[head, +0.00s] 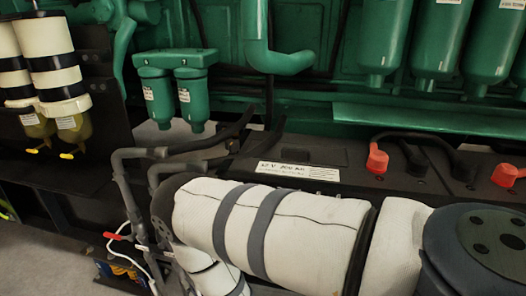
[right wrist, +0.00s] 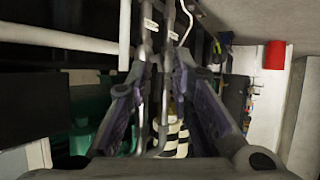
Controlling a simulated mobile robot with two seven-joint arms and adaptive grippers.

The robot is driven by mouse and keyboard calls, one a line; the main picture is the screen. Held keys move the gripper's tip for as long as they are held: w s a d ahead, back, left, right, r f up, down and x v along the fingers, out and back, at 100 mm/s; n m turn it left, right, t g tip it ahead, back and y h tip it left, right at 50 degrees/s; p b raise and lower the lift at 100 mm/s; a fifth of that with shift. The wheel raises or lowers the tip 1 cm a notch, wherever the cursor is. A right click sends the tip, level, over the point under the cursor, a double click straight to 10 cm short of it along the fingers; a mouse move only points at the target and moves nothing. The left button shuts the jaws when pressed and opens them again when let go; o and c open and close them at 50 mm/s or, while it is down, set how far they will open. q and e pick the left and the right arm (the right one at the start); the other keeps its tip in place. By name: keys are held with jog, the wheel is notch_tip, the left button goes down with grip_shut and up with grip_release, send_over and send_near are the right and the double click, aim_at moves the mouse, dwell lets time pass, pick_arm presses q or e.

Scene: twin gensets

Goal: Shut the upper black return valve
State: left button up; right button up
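I cannot pick out the upper black return valve for certain. Two grey bent pipes (head: 122,185) rise left of my right arm in the head view. A red lever (head: 115,236) shows low beside them. The two pipes (right wrist: 165,95) also run between the finger tips in the right wrist view, with white tags near the top. My right gripper (right wrist: 168,70) is open there, its purple-padded fingers apart on either side of the pipes; contact cannot be told. In the head view my right arm hides it, wholly or mostly. My left gripper is not in view.
Black-and-white banded filters (head: 53,65) with yellow taps stand at the left. Green filter canisters (head: 190,90) hang behind. A battery (head: 325,150) and another with a red terminal cap (head: 378,158) lie behind my right arm. A red cylinder (right wrist: 275,55) shows at the wrist view's right.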

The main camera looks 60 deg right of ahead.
pick_arm(q)
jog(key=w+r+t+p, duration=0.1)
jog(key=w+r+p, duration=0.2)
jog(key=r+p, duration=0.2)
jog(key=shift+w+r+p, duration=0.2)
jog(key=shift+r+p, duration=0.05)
jog(key=shift+p, duration=0.25)
pick_arm(e)
jog(key=s+a+f+n+g+y, duration=0.1)
jog(key=s+a+g, duration=0.2)
jog(key=s+g, duration=0.5)
jog(key=s, duration=1.1)
jog(key=shift+s+y, duration=0.3)
jog(key=shift+s, duration=0.05)
jog(key=shift+a, duration=0.1)
